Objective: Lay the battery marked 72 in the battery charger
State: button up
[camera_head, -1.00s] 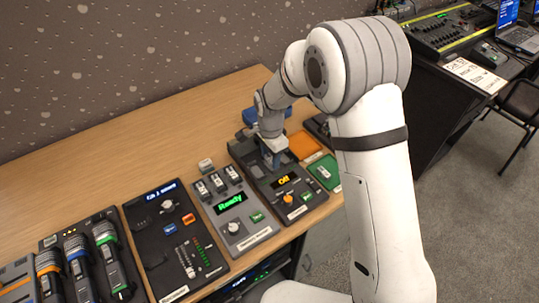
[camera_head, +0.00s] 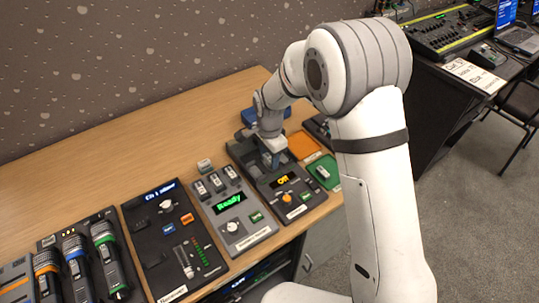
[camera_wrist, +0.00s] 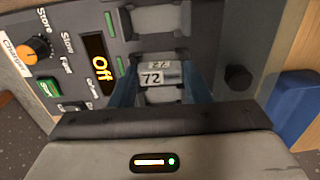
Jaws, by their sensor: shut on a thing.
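The battery marked 72 (camera_wrist: 158,76) is between the two blue fingers of my gripper (camera_wrist: 160,90), its label facing the wrist camera. My gripper is shut on it. In the head view my gripper (camera_head: 270,158) is low over the dark battery charger (camera_head: 300,208). In the wrist view the charger (camera_wrist: 75,18) has an orange knob and a display reading "Off". The battery is at one of the charger's bays, with another bay above it in the picture. I cannot tell whether it touches the bay floor.
A grey unit reading "Ready" (camera_head: 258,238), holding several batteries, stands left of the charger. An orange tray (camera_head: 304,146) and a green tray (camera_head: 331,160) with a battery-like item lie to the right. A blue object (camera_wrist: 296,105) is close by. The table behind is clear.

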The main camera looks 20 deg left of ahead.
jog(key=o, duration=1)
jog(key=shift+s+f, duration=0.35)
jog(key=shift+f, duration=0.55)
jog(key=shift+d, duration=0.1)
jog(key=c, duration=0.4)
jog(key=shift+o, duration=0.2)
jog(key=shift+r, duration=0.1)
jog(key=shift+w+r+p, duration=0.15)
jog(key=shift+r+p, duration=0.6)
jog(key=shift+r, duration=0.15)
jog(key=shift+w+a+r+p, duration=0.1)
jog(key=shift+r+p, duration=0.5)
jog(key=shift+r, duration=0.45)
jog(key=shift+w+a+r+p, duration=0.1)
jog(key=shift+r+p, duration=0.5)
jog(key=shift+r, duration=0.6)
